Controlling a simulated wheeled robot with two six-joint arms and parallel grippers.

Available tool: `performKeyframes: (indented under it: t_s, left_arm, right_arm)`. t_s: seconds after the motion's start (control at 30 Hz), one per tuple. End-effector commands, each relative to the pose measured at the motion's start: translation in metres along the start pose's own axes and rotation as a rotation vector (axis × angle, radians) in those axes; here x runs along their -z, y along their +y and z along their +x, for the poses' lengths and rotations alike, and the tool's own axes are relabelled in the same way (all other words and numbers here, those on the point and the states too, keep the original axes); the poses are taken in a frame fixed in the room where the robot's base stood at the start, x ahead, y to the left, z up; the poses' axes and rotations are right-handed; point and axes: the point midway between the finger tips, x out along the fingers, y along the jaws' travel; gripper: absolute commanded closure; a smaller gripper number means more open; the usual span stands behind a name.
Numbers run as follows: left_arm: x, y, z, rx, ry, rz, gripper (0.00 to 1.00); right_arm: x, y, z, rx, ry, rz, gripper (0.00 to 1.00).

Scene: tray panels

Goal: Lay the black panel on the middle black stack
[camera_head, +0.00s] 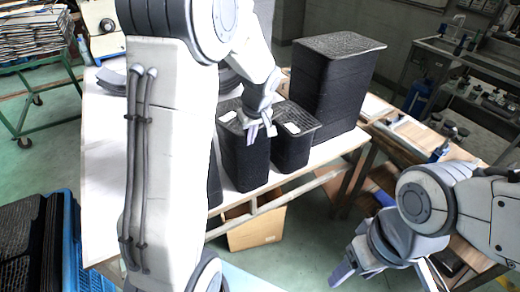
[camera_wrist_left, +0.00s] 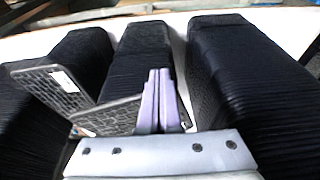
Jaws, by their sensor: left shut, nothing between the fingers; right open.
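Black stacks stand on the white table: a tall one (camera_head: 335,85) at the back right and two shorter ones, the nearer left (camera_head: 245,160) and the middle one (camera_head: 291,150). In the left wrist view, a grid-patterned black panel with a white label (camera_wrist_left: 48,86) sits tilted at left. Another grid surface (camera_wrist_left: 108,117) lies beside the fingers. I cannot tell whether these are loose panels or stack tops. My left gripper (camera_head: 260,131) is shut and empty, close above the shorter stacks; its fingers (camera_wrist_left: 158,100) touch together. My right gripper (camera_head: 351,272) is open, low at front right, away from the stacks.
A blue crate (camera_head: 73,235) with black panels inside stands on the floor at lower left. A green cart (camera_head: 45,108) is at far left. A wooden bench (camera_head: 415,138) with trays and small items is at right. My left arm hides much of the table's left part.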

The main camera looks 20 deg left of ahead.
Motion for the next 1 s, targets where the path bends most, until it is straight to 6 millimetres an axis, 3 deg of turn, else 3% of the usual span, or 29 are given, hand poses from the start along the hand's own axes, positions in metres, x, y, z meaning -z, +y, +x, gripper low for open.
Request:
performKeyframes:
  t_s: [0.1, 0.47, 0.63, 0.77, 1.0]
  left_arm:
    - [0.01, 0.0, 0.003, 0.0, -0.001, -0.001, 1.0]
    - [0.009, 0.0, 0.003, -0.001, 0.0, 0.001, 1.0]
    - [-0.002, 0.0, 0.002, -0.002, 0.001, -0.002, 1.0]
    - [-0.024, -0.001, -0.003, 0.0, 0.001, -0.005, 1.0]
    - [-0.019, -0.002, -0.063, -0.002, 0.004, -0.012, 1.0]
  right_arm:
    - [0.0, 0.0, -0.001, 0.0, 0.0, 0.0, 0.34]
    - [0.0, 0.0, 0.0, 0.0, 0.0, 0.0, 0.34]
    - [-0.001, 0.001, 0.009, 0.0, 0.0, 0.0, 0.34]
    - [-0.001, 0.002, 0.022, 0.0, 0.0, -0.001, 0.34]
    - [-0.001, 0.002, 0.026, 0.0, 0.0, -0.001, 0.34]
